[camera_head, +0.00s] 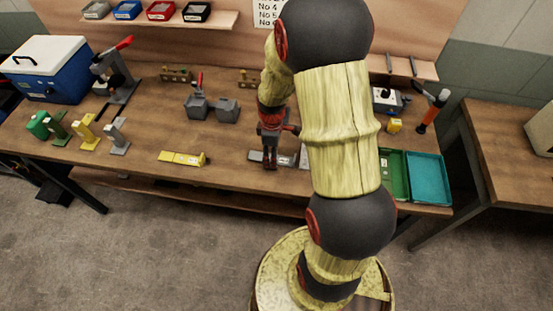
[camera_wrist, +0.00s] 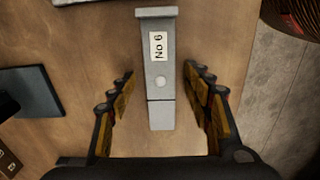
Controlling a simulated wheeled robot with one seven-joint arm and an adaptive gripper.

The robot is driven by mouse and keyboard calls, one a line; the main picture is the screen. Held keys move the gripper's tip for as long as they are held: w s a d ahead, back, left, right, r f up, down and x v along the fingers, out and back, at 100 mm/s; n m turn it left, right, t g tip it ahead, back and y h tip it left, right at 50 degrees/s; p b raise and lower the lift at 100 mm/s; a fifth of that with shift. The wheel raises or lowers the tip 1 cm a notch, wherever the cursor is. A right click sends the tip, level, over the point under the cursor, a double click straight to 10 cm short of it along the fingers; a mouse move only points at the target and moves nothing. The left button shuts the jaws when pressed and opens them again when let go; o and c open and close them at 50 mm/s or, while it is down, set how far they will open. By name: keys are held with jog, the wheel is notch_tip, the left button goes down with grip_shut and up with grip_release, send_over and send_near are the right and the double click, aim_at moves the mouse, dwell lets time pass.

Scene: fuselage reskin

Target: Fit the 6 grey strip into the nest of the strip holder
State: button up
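The grey strip (camera_wrist: 161,113) marked "No 6" lies on the wooden bench, lengthwise between the fingers in the wrist view. In the head view, its grey end (camera_head: 255,157) shows beside the fingers. My gripper (camera_wrist: 158,80) is open over the strip, one finger along each long side, with a visible gap on both sides. In the head view, my gripper (camera_head: 270,163) is low at the front of the bench. I cannot tell for sure which thing is the strip holder; a grey two-block fixture with a red lever (camera_head: 197,107) stands farther back.
A yellow strip (camera_head: 182,158) lies to the left. Green, yellow and grey upright pieces (camera_head: 118,137) stand further left, near a blue box (camera_head: 47,80). A green tray (camera_head: 394,178) and a teal tray (camera_head: 428,181) are at right. My arm hides part of the bench.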

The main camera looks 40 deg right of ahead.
jog(key=shift+c, duration=1.3)
jog(key=c, duration=0.9)
jog(key=shift+r, duration=0.15)
